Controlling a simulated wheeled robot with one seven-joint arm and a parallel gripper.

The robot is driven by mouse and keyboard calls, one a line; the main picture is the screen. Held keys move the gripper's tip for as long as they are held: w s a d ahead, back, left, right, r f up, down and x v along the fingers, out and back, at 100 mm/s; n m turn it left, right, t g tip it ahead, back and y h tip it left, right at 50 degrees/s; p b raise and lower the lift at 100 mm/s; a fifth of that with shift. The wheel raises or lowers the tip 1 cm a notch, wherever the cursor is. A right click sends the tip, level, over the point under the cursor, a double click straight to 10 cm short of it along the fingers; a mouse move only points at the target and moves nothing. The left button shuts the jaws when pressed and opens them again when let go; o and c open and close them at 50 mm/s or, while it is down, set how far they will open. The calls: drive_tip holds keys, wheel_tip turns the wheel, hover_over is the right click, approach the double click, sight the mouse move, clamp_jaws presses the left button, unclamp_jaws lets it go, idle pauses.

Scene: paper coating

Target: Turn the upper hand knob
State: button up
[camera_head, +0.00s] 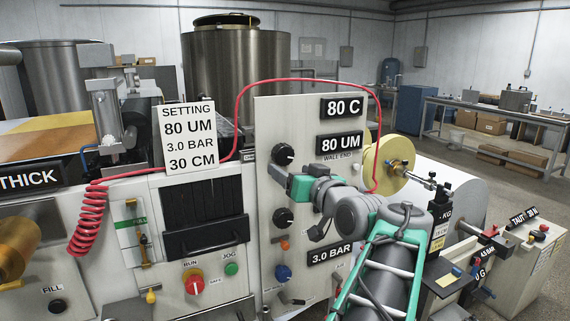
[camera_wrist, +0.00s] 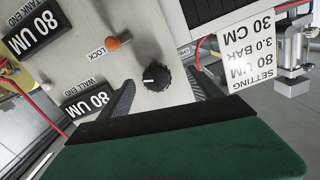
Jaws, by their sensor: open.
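The upper hand knob (camera_head: 284,154) is black and round, high on the pale upright panel (camera_head: 264,125), left of the "80 UM" wall-end plate (camera_head: 340,145). In the wrist view the knob (camera_wrist: 156,78) has a white pointer line and lies between my two dark fingers in the picture. My gripper (camera_head: 277,176) is open and empty, just below the knob in the head view. In the wrist view my gripper (camera_wrist: 160,93) shows a finger on each side of the knob. I see no contact, but the remaining depth is unclear.
An orange lock knob (camera_wrist: 112,43) sits near the hand knob. A lower black knob (camera_head: 284,218) and a blue knob (camera_head: 283,272) are further down the panel. A red hose (camera_head: 238,98) arches over the panel. A setting sign (camera_head: 189,135) stands to the left.

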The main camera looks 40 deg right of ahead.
sight(285, 157)
drive_tip(key=shift+t, duration=0.3)
drive_tip(key=w+d, duration=0.1)
drive_tip(key=w, duration=0.1)
drive_tip(key=w+d+r+p, duration=0.1)
drive_tip(key=w, duration=0.1)
drive_tip(key=w+d+p, duration=0.1)
drive_tip(key=w, duration=0.1)
drive_tip(key=shift+w+d+r, duration=0.15)
drive_tip(key=shift+w+r, duration=0.05)
drive_tip(key=c, duration=1.4)
